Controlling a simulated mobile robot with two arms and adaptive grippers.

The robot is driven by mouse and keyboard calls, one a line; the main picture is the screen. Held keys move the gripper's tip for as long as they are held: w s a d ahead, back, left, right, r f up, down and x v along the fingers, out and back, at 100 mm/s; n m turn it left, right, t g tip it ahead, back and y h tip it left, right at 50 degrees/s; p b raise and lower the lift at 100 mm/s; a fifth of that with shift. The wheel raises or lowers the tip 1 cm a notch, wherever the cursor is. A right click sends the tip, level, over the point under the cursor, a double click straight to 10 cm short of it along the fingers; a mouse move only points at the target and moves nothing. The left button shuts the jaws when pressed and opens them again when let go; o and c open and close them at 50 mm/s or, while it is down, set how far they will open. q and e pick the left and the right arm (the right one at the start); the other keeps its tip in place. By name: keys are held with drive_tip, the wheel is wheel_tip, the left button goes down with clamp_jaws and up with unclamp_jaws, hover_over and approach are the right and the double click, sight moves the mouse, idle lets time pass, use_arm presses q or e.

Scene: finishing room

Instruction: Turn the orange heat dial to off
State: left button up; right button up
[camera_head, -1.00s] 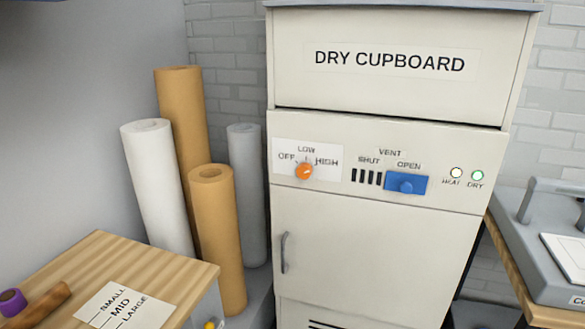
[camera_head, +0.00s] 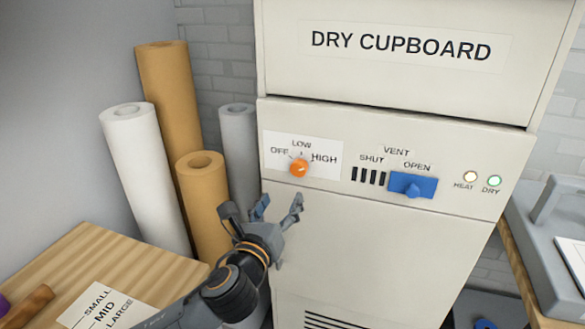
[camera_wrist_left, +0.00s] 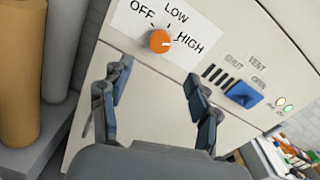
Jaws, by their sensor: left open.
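The orange heat dial (camera_head: 299,168) is on a white label on the dry cupboard's front panel, under the words OFF, LOW and HIGH. In the left wrist view the dial (camera_wrist_left: 160,41) shows a small pale mark on its right side, towards HIGH. My left gripper (camera_head: 277,205) is open and empty, below and slightly left of the dial, apart from it. In the left wrist view its two fingers (camera_wrist_left: 148,90) are spread, with the dial beyond the tips. My right gripper is not in view.
The blue vent slider (camera_head: 413,186) is right of the dial, near OPEN. Paper rolls (camera_head: 205,200) stand left of the cupboard (camera_head: 350,240). A wooden table (camera_head: 130,255) is at lower left. A grey machine (camera_head: 550,230) stands at right.

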use_arm(q)
approach(298, 171)
drive_tip(key=w, duration=0.2)
drive_tip(key=x, duration=0.3)
drive_tip(key=p+x, duration=0.1)
drive_tip(key=x, duration=0.3)
drive_tip(key=shift+w+d, duration=0.2)
drive_tip(key=shift+d, duration=0.1)
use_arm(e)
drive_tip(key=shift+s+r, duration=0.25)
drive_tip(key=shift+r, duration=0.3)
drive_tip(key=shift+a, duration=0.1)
use_arm(q)
drive_tip(key=c, duration=1.2)
